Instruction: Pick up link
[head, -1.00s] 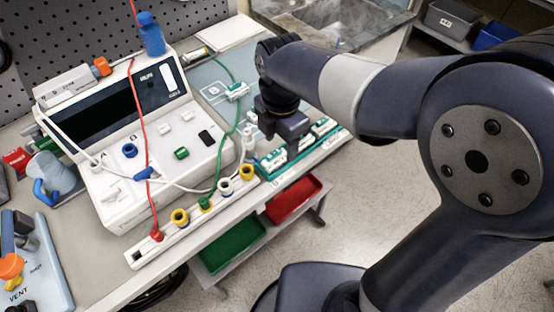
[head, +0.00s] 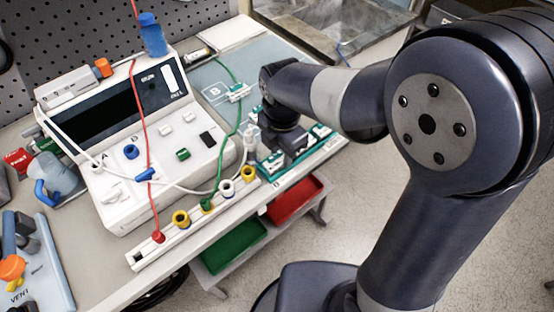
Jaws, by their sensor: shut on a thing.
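My gripper (head: 286,158) points down over the teal-edged tray (head: 300,171) at the table's front right edge. It is shut on a white and green link (head: 274,162), which is mostly hidden by the gripper. I cannot tell whether the link is clear of the tray. Another white and green link (head: 320,131) shows in the tray, right of the gripper. A similar piece (head: 238,92) with the green tube sits on the grey-blue mat marked B.
The white pump (head: 160,150) stands left, with red, green and white lines. A white rail with coloured ports (head: 180,218) lies along the front edge. Green (head: 234,245) and red (head: 297,198) bins hang below. A blue-capped bottle (head: 152,35) stands behind.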

